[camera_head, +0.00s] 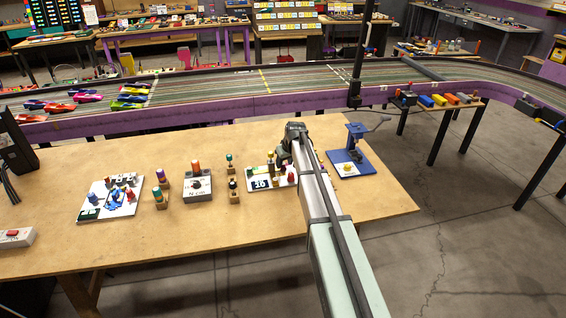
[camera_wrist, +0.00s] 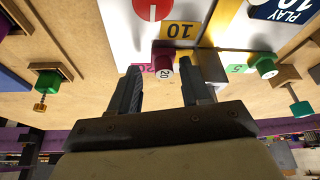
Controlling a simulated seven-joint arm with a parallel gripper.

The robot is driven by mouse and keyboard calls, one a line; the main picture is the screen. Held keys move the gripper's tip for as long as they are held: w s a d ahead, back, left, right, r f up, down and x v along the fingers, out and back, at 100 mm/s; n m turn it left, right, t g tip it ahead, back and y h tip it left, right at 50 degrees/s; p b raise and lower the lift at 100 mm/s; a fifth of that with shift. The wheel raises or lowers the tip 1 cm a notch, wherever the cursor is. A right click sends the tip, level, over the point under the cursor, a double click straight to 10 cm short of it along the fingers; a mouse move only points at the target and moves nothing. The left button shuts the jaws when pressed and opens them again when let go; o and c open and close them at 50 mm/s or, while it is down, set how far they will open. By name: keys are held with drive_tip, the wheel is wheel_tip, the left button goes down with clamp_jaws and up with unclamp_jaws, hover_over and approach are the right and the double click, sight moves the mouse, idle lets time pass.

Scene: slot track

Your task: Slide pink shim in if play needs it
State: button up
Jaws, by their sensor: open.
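My gripper (camera_wrist: 160,70) is open, and its two dark fingers stand apart in the wrist view. A magenta-pink piece (camera_wrist: 163,60) with a round end marked 20 shows in the gap between the fingertips. It is probably the pink shim, and I cannot tell whether it lies between the fingers or just beyond them. It sits by a pink label at the edge of a white board (camera_wrist: 205,12). A blue PLAY panel (camera_wrist: 290,9) is on the board's right. In the head view my gripper (camera_head: 291,137) is over the white board (camera_head: 255,171), and my arm covers part of it.
In the wrist view, a green piece (camera_wrist: 264,66) is by a 5 label, and a red round top (camera_wrist: 152,9) is by a yellow 10 label (camera_wrist: 180,31). In the head view, a blue press (camera_head: 355,150) stands right and a grey block (camera_head: 197,187) left.

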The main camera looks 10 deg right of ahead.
drive_tip(key=d, duration=0.2)
drive_tip(key=shift+d, duration=0.4)
drive_tip(key=v, duration=1.4)
drive_tip(key=s+a+f+n+y, duration=0.1)
drive_tip(key=a+f+n, duration=0.1)
drive_tip(key=a, duration=0.9)
drive_tip(key=s+a+f+n+y, duration=0.1)
drive_tip(key=a+f+n, duration=0.1)
drive_tip(key=a, duration=0.9)
drive_tip(key=s+a+f+n, duration=0.2)
drive_tip(key=a, duration=0.9)
drive_tip(key=shift+f+n+y, duration=0.35)
drive_tip(key=shift+n+y, duration=0.05)
drive_tip(key=shift+a, duration=0.1)
